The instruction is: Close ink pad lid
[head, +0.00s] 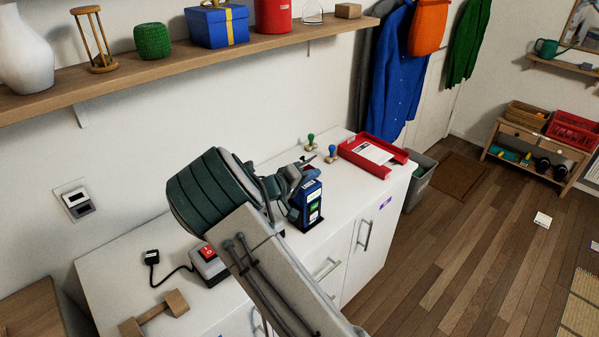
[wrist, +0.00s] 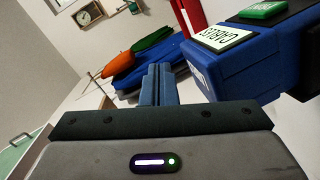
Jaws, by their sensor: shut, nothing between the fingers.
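I cannot clearly make out the ink pad or its lid in either view; my arm covers part of the white cabinet top. Two small stamps, one with a green handle (head: 311,141) and one with a blue handle (head: 332,151), stand on the cabinet top towards the wall, just beyond my gripper in the head view. My gripper (wrist: 160,70) shows in the wrist view with its two blue-grey fingers together and nothing between them. In the head view it is partly hidden by my own arm.
A blue box (head: 312,203) with labels stands close beside my gripper; it also fills the upper right of the wrist view (wrist: 240,65). A red tray (head: 400,155) with paper lies at the cabinet's right end. A red-switch box (head: 209,268) sits left. A loaded shelf (head: 180,68) runs above.

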